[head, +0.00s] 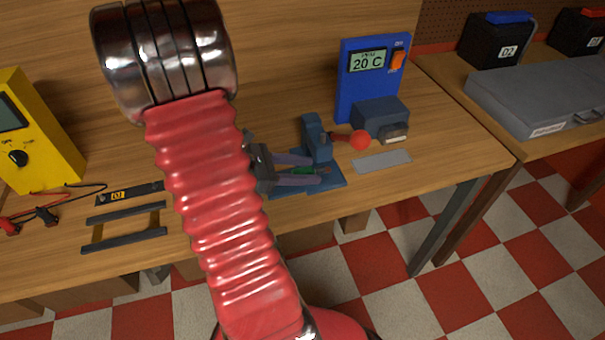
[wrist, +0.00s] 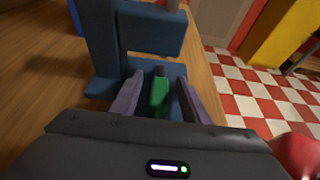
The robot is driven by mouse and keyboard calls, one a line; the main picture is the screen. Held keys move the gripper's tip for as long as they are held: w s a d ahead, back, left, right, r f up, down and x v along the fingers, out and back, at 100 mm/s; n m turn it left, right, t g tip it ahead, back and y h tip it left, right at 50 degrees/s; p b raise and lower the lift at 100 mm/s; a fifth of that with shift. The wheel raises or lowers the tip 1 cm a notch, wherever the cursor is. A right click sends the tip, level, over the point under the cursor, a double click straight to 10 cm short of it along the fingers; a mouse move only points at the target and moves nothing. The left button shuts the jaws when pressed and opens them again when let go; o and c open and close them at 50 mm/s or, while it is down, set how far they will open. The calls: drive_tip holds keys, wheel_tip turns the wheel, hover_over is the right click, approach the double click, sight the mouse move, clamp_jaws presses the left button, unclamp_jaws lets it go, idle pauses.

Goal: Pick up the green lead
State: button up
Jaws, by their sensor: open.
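The green lead (wrist: 159,92) is a short green cylinder with a dark end, lying on the base of a blue press-like fixture (wrist: 103,45). In the head view the green lead (head: 303,170) is a small patch beside the blue fixture (head: 316,140). My gripper (wrist: 158,85) is open, with one purple-grey finger on each side of the lead; I cannot tell whether they touch it. In the head view my gripper (head: 322,168) reaches in from the left, low over the fixture's base. The near end of the lead is hidden by the gripper body.
A red ball-ended lever (head: 360,140) sticks out right of the fixture. A blue 20 C unit (head: 370,78), a grey-blue block (head: 380,116) and a grey plate (head: 381,161) are nearby. A yellow meter (head: 38,130) and black rails (head: 124,240) lie left.

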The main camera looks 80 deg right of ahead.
drive_tip(key=shift+c, duration=0.2)
idle(0.3)
clamp_jaws()
idle(0.3)
